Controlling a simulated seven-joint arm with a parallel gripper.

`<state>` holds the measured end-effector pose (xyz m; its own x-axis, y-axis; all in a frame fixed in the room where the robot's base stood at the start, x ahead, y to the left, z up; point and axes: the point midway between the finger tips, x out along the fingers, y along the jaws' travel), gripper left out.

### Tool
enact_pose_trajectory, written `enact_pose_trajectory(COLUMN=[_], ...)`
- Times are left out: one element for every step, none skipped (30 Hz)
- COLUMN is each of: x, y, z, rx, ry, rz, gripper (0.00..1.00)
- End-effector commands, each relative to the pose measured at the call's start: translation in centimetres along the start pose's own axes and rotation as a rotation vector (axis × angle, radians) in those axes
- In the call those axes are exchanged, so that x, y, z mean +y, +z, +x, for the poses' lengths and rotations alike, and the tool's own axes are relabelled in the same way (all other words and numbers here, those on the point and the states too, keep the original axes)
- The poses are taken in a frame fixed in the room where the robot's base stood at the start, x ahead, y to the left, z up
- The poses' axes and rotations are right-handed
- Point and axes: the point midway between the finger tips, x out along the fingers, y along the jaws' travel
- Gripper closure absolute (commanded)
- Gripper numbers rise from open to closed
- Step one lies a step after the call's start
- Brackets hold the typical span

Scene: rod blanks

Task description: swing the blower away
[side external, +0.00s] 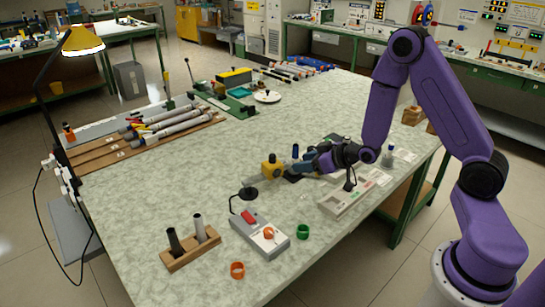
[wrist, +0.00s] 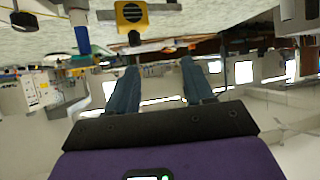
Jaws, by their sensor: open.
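A yellow block, which looks like the blower (side external: 271,167), sits near the middle of the bench beside a grey arm on a round black base. In the wrist view the yellow block (wrist: 131,14) shows a dark slotted round face at the top edge. My gripper (side external: 306,163) is just right of it in the side view, low over the bench. The wrist view shows my gripper (wrist: 158,66) with its two blue-grey fingers apart and nothing between them. They appear clear of the yellow block. The gripper's wrist hides part of the bench there.
A blue upright cylinder (side external: 295,151) stands close behind my gripper. A grey box with a red switch (side external: 258,236), a wooden rack with two rods (side external: 190,248) and a pale tray (side external: 345,200) stand nearer the front.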

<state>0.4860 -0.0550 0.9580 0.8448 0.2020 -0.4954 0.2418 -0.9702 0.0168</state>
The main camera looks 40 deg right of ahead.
Motion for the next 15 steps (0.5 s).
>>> enact_pose_trajectory(x=[1.4,2.0,2.7,3.1,3.5,3.8,4.0,4.2,4.3,4.4,4.4,4.4,4.4,4.4,4.5], y=[0.5,0.6,0.6,0.7,0.7,0.8,0.8,0.7,0.7,0.7,0.7,0.6,0.6,0.5,0.5], z=[0.1,0.2,0.1,0.1,0.1,0.1,0.1,0.1,0.2,0.3,0.5,0.8,1.1,1.4,2.0], rx=[0.028,0.046,0.069,0.082,0.094,0.106,0.113,0.119,0.124,0.125,0.127,0.128,0.127,0.127,0.127], ry=[0.026,0.037,0.05,0.058,0.065,0.071,0.075,0.078,0.081,0.081,0.081,0.081,0.081,0.081,0.081], rz=[0.02,0.029,0.038,0.044,0.048,0.053,0.055,0.057,0.058,0.059,0.059,0.058,0.058,0.058,0.058], gripper=[0.48,0.48,0.48,0.48,0.48,0.48,0.48,0.48,0.48,0.48,0.48,0.48,0.48,0.48,0.48])
